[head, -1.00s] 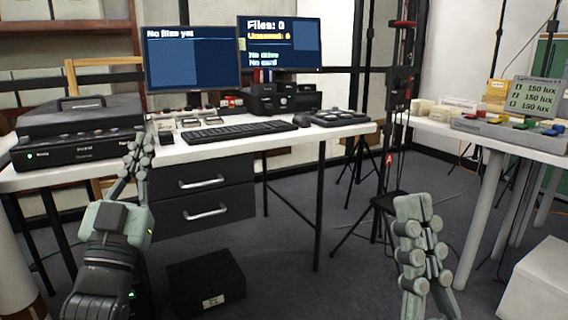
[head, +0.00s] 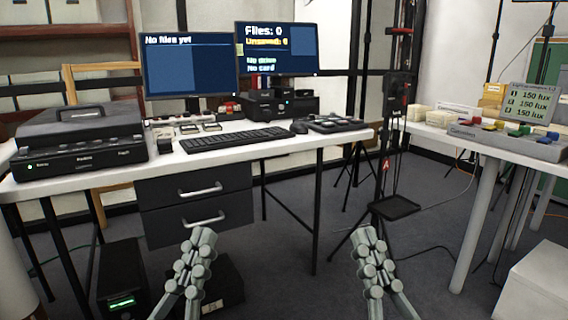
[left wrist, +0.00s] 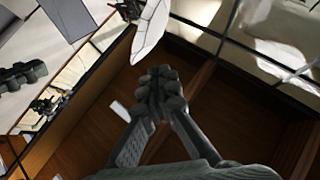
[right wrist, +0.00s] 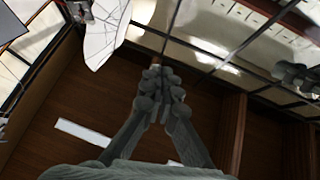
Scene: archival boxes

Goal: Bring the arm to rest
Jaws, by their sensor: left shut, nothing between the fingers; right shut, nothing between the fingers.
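My left gripper (head: 198,243) is in the lower middle of the head view, in front of the desk and its drawers, fingers pointing up. It is shut and empty, and its closed fingers also show in the left wrist view (left wrist: 160,85). My right gripper (head: 369,240) is at about the same height to its right, over the floor. It is shut and empty, and its closed fingers show in the right wrist view (right wrist: 161,80). Neither gripper touches anything.
The white desk (head: 250,146) holds two monitors, a keyboard (head: 237,138) and a black scanner-like machine (head: 80,140). A black box (head: 215,285) and a black unit with a green light (head: 122,282) stand on the floor. A side table (head: 455,139) and a white box (head: 535,290) are at right.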

